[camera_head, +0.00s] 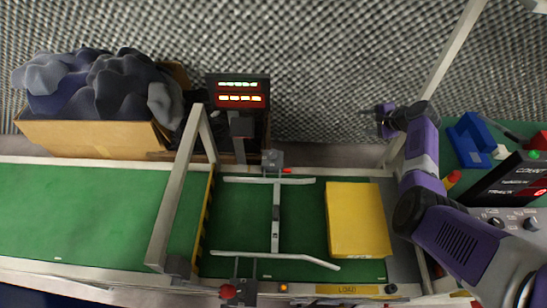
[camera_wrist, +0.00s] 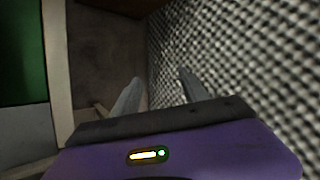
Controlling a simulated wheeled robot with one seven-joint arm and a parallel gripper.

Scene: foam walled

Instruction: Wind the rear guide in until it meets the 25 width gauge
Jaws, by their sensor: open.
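The rear guide (camera_head: 250,181) is a pale rail across the green belt, with a grey block (camera_head: 272,160) and a small red handle (camera_head: 287,171) behind it. The front guide (camera_head: 290,257) is a similar rail nearer the front, with a red knob (camera_head: 228,291) below it. A narrow grey bar (camera_head: 276,215), perhaps the width gauge, lies between the rails; no number is readable, and I cannot tell whether it touches the rear guide. My gripper (camera_head: 380,121) is open and empty, right of and behind the rear guide. Its parted fingers show in the wrist view (camera_wrist: 157,82).
A yellow block (camera_head: 358,220) lies on the belt right of the guides. A pale frame (camera_head: 180,190) crosses the belt on the left. A lit display (camera_head: 239,91) and a box of dark foam (camera_head: 95,138) stand behind. Blue bins (camera_head: 470,140) and a control panel are at right.

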